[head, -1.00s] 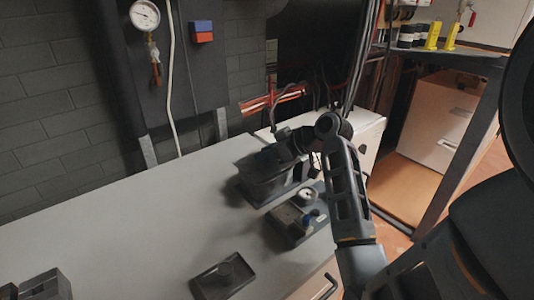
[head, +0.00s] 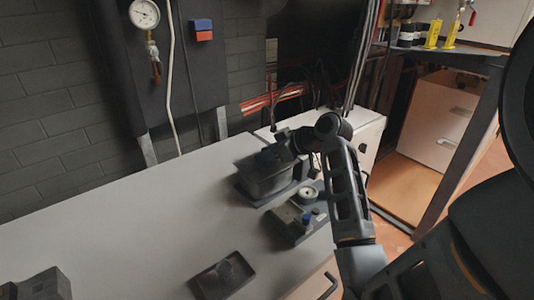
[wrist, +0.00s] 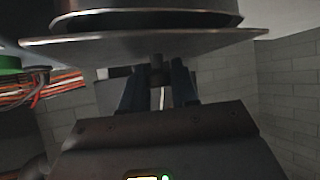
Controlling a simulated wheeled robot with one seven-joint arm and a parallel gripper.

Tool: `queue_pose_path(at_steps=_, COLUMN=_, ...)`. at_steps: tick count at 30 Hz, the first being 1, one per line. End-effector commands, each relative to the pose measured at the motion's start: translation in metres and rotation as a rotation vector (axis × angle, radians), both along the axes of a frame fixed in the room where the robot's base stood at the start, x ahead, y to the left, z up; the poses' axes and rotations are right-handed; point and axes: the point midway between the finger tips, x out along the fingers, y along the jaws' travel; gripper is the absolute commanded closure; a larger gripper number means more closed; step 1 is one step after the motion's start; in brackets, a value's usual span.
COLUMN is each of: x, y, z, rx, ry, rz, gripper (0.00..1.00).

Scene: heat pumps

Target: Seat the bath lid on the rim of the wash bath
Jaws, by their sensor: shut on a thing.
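The wash bath (head: 266,188) is a dark grey tub on the grey bench in the head view. My gripper (head: 284,150) is over it. In the wrist view the fingers of my gripper (wrist: 157,88) are closed around a short dark stem under a broad thin plate, which I take to be the bath lid (wrist: 150,45). A second rounded rim shows beyond the plate. In the head view the lid is largely hidden by my gripper and blends with the dark bath top. I cannot tell whether it touches the rim all round.
A dark device with a white round dial (head: 305,194) stands just right of and in front of the bath. A shallow dark tray (head: 224,278) lies near the front edge. A dark block (head: 42,286) is at front left. The bench between is clear.

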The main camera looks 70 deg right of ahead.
Motion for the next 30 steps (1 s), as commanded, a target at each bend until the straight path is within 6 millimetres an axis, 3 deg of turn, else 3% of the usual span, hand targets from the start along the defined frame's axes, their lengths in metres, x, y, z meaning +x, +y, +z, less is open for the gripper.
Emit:
queue_pose_path(at_steps=23, x=0.0001, y=0.0000, z=-0.0107, rx=-0.001, ry=-0.001, rz=0.001, gripper=1.00)
queue_pose_path(at_steps=24, x=0.0001, y=0.0000, z=-0.0101, rx=-0.001, ry=-0.001, rz=0.001, gripper=0.68)
queue_pose_path(at_steps=30, x=0.0000, y=0.0000, z=-0.0102, rx=0.000, ry=-0.001, rz=0.000, gripper=0.49)
